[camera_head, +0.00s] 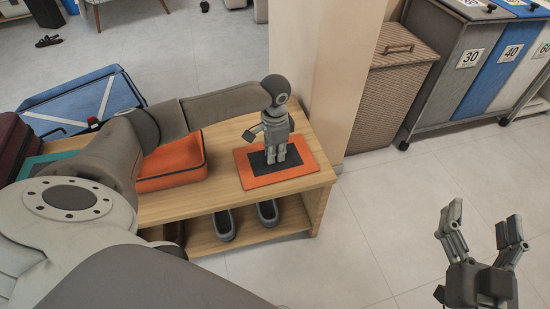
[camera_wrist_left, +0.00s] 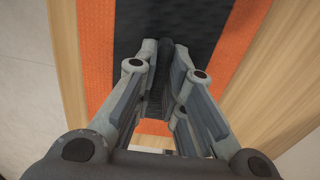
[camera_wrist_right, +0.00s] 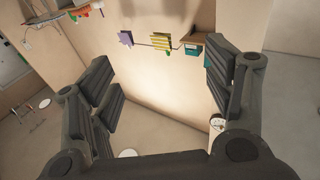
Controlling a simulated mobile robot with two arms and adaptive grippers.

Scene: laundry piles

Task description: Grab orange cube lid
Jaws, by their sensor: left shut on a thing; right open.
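The orange cube lid (camera_head: 262,180) is a flat orange panel with a dark centre, lying at the right end of the wooden bench. It also shows in the left wrist view (camera_wrist_left: 98,50), under the fingers. My left gripper (camera_head: 275,158) points straight down at the dark centre. In the left wrist view my left gripper (camera_wrist_left: 163,50) has its fingertips close together on a thin dark ridge of the lid. The exact grip is partly hidden by the fingers. My right gripper (camera_head: 482,235) is open and empty over the floor at the lower right; the right wrist view shows its fingers wide apart.
Grey shoes (camera_head: 224,225) stand on the lower shelf. A pillar (camera_head: 335,75), wicker hamper (camera_head: 385,95) and numbered bins (camera_head: 468,65) stand beyond. The right floor is clear.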

